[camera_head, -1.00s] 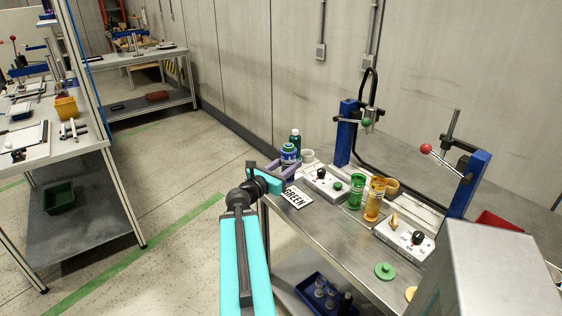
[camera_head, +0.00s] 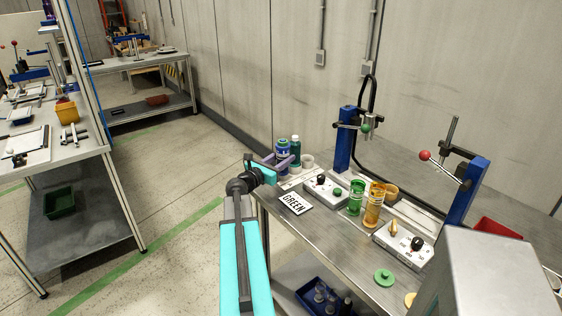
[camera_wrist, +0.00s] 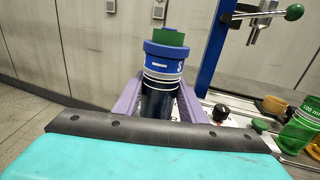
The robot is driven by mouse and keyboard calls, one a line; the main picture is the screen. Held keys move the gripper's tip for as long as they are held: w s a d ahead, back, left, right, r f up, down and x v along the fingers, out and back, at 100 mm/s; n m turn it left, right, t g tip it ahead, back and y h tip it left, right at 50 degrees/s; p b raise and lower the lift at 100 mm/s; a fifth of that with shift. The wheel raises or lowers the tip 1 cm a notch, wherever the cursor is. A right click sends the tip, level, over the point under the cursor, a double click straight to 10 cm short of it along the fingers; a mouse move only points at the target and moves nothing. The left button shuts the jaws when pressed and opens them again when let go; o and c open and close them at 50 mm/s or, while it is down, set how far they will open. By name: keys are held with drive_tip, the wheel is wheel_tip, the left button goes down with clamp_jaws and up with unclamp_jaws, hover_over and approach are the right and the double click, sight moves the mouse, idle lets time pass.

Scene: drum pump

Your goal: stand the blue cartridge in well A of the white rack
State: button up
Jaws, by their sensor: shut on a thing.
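My gripper (camera_head: 284,163), with purple fingers, is shut on the blue cartridge (camera_head: 282,147) near the left end of the bench. In the wrist view the cartridge (camera_wrist: 164,64) stands roughly upright between the fingers (camera_wrist: 160,98), with a blue collar, a white band and a dark lower body. A green piece shows above its top; I cannot tell whether it is a cap or something behind. The cartridge's bottom is hidden by my gripper. I cannot make out the white rack or well A clearly.
A dark green bottle (camera_head: 295,147) and a pale cup (camera_head: 307,161) stand close by.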

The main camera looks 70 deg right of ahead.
drive_tip(key=shift+w+d+f+p, duration=0.1)
drive_tip(key=shift+w+d, duration=0.2)
drive_tip(key=shift+d, duration=0.2)
drive_tip(key=shift+w+d+p, duration=0.15)
drive_tip(key=shift+w+d, duration=0.2)
drive_tip(key=shift+d, duration=0.2)
drive_tip(key=shift+w+d+f+p, duration=0.1)
drive_tip(key=shift+w+d, duration=0.2)
drive_tip(key=shift+d, duration=0.2)
drive_tip(key=shift+f+p, duration=0.65)
drive_tip(key=shift+f, duration=1.05)
drive_tip(key=shift+f+b, duration=0.25)
drive_tip(key=shift+b, duration=0.1)
drive_tip(key=o, duration=1.2)
drive_tip(key=shift+r, duration=0.1)
drive_tip(key=shift+c, duration=0.2)
drive_tip(key=shift+r+p, duration=0.25)
drive_tip(key=shift+p, duration=0.15)
drive_tip(key=b+v, duration=0.3)
drive_tip(key=v, duration=0.9)
